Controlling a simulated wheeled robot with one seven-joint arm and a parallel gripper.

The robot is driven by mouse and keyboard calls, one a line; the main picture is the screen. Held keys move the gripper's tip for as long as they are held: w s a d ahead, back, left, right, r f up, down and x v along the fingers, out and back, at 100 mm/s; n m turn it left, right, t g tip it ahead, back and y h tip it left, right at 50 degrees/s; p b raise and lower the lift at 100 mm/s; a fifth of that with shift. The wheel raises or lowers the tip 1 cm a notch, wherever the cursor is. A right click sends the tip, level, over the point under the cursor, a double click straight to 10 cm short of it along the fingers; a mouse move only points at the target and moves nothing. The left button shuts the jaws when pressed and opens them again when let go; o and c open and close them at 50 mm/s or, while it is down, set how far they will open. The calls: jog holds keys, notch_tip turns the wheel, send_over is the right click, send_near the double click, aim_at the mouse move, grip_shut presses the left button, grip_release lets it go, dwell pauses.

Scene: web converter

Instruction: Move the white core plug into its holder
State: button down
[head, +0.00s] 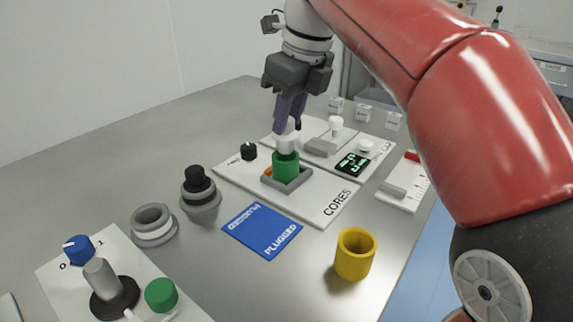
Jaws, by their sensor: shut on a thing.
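The white core plug (287,145) is between the purple fingertips of my gripper (290,125), which is shut on it and points down. The plug is directly over the top of a green cylinder (286,168). I cannot tell whether its lower end is inside the cylinder or only touching it. The green cylinder stands upright in a grey square holder (294,184) on the white board marked CORES (325,200). The fingers hide part of the plug's top.
A yellow open cup (355,254) and a blue PLUGGED mat (262,231) lie in front. Grey rings (154,225) and a black-topped piece (200,190) stand left. A board with a small display (352,164) is behind right. A knob panel (110,285) is at front left.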

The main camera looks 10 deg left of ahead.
jog(key=shift+w+a+v, duration=0.1)
jog(key=shift+a+v, duration=0.05)
jog(key=shift+v, duration=0.65)
jog(key=shift+w+a+v, duration=0.1)
jog(key=shift+a+v, duration=0.1)
jog(key=shift+v, duration=0.6)
jog(key=shift+w+a+v, duration=0.1)
jog(key=shift+a+v, duration=0.05)
jog(key=shift+v, duration=0.65)
jog(key=shift+r, duration=0.1)
